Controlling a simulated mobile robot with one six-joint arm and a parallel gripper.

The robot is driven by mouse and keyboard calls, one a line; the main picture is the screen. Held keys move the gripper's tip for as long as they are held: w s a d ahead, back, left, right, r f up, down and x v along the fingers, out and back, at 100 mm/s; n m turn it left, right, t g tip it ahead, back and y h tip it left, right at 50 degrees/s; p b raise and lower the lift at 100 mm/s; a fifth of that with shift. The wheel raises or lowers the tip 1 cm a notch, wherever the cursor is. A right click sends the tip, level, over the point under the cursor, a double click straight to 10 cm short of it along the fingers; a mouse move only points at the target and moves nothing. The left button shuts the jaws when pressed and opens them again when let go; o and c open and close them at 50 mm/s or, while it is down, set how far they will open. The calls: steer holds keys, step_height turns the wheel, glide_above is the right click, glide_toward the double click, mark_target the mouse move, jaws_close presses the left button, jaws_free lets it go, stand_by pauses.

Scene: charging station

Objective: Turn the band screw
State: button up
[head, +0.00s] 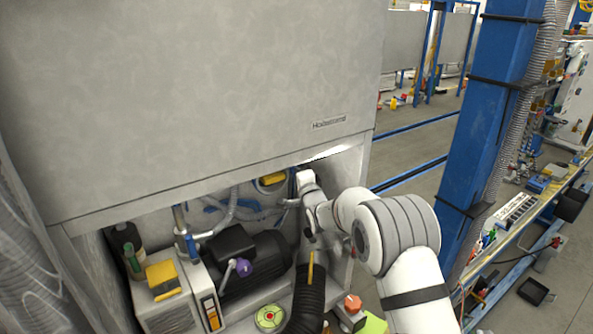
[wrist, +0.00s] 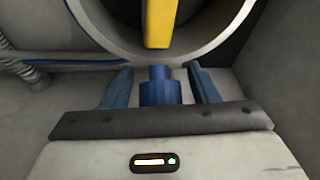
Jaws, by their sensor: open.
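In the wrist view, my gripper (wrist: 160,80) is open, with one blue finger on each side of a blue stepped cylinder, which looks like the band screw (wrist: 161,93). Gaps show between the screw and both fingers, so they do not touch it. The screw sits just below a pale round band (wrist: 104,47), and its lower end is hidden behind my gripper's dark front bar. In the head view, my wrist reaches into the open cabinet bay near the right wall; the fingers and the screw cannot be made out there.
A yellow bar (wrist: 159,22) stands inside the round band. The grey cabinet (head: 200,100) overhangs the bay. A black ribbed hose (head: 306,295), a dark motor (head: 258,262) and a white box with a yellow top (head: 163,280) crowd the bay floor.

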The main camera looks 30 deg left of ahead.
steer(key=shift+d, duration=0.1)
steer(key=b+v, duration=0.2)
steer(key=v, duration=0.5)
steer(key=shift+s+d+b, duration=0.25)
steer(key=shift+d+b, duration=0.05)
steer(key=shift+f, duration=0.1)
